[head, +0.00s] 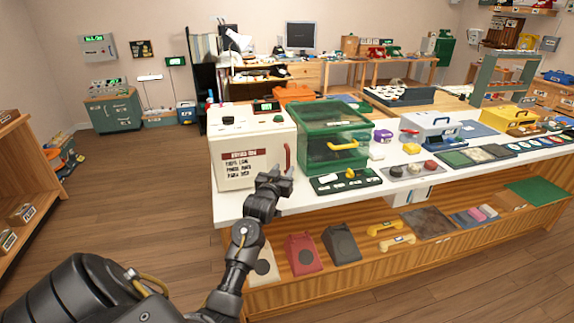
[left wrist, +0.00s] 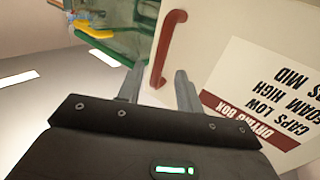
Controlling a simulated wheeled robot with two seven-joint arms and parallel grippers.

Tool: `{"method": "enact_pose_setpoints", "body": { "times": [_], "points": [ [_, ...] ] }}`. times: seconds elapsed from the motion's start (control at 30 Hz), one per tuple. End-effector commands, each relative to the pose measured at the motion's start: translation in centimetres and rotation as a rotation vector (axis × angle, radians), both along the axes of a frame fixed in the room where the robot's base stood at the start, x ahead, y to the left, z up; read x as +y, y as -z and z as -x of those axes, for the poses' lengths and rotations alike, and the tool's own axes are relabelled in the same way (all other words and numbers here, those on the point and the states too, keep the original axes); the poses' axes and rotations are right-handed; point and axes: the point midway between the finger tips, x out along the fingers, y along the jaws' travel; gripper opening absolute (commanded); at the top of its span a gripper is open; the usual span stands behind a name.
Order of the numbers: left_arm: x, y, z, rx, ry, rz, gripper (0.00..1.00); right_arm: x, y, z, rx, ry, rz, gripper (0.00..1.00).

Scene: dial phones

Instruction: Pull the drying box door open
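A red bar handle (head: 287,157) stands upright near the door's right edge. My left gripper (head: 277,178) is just below and in front of the handle. In the left wrist view the left gripper (left wrist: 159,88) is open, and the lower end of the red handle (left wrist: 167,45) lies between or just past its fingertips. I cannot tell whether they touch. The door label (left wrist: 262,95) appears upside down there. My right gripper is not in view.
A green clear-sided case (head: 333,138) with a yellow handle stands right beside the box. A dark tray (head: 345,183) lies in front of it on the white counter (head: 300,203). Phone parts sit on the wooden shelf below.

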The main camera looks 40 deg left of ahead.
Motion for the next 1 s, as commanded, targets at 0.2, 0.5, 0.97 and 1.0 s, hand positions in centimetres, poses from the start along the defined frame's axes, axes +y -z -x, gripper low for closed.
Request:
{"method": "enact_pose_setpoints", "body": {
  "times": [0.2,0.5,0.97,1.0],
  "points": [
    [1.2,0.0,-2.8,0.000,-0.001,0.000,0.36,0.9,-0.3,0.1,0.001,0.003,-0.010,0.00],
    [1.5,0.0,-3.8,0.001,0.000,-0.001,0.36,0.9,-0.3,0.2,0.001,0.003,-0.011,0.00],
    [1.5,0.0,-3.7,0.000,0.000,0.000,0.00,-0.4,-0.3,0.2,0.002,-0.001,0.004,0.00],
    [1.5,0.0,-3.7,0.001,0.000,0.000,0.00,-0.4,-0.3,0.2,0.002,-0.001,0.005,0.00]
  ]
}}
